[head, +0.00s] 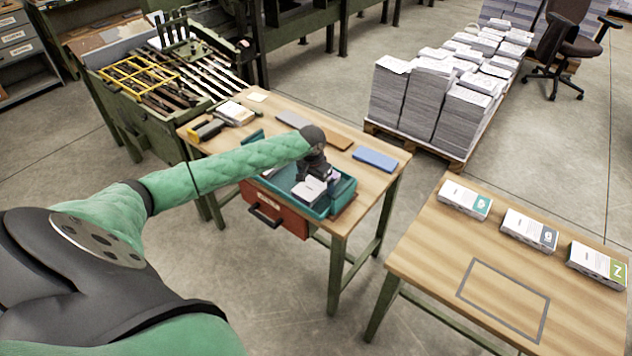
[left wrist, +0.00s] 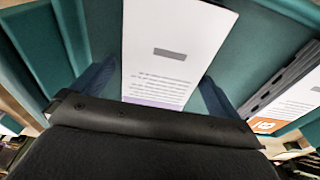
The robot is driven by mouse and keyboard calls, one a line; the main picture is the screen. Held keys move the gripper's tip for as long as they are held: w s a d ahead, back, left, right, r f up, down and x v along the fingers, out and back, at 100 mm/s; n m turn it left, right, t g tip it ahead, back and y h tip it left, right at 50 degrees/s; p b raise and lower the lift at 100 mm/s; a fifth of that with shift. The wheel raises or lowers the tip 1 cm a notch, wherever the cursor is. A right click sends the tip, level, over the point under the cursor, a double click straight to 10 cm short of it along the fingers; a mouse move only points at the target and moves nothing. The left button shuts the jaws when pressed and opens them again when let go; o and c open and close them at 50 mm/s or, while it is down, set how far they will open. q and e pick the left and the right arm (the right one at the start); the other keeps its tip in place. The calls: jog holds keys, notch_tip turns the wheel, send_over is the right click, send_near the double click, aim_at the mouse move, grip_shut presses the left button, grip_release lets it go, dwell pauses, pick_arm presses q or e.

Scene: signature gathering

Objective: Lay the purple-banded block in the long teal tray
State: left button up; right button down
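The teal tray (head: 345,196) sits on the near side of the middle wooden table, and its walls also show in the left wrist view (left wrist: 262,35). My left gripper (head: 309,176) reaches down into it. In the left wrist view, the white block with a purple band (left wrist: 165,60) stands between my two dark blue fingers (left wrist: 157,88). I cannot tell whether the fingers press on it. A block with an orange label (left wrist: 290,105) is to its right in the tray. A white-topped block (head: 308,190) shows beside my gripper in the head view. My right gripper is not in view.
A red drawer (head: 270,212) is below the tray. A blue slab (head: 375,159), a brown slab (head: 330,138) and a grey slab (head: 293,119) lie behind it. The right table (head: 420,243) bears three labelled blocks and a dark rectangle outline (head: 503,300) with bare wood inside.

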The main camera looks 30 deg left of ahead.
aim_at(313, 185)
pick_arm(q)
jog(key=shift+r, duration=0.3)
notch_tip(313, 185, up, 12)
jog(key=s+b, duration=0.1)
jog(key=b, duration=0.1)
jog(key=shift+s+f, duration=0.2)
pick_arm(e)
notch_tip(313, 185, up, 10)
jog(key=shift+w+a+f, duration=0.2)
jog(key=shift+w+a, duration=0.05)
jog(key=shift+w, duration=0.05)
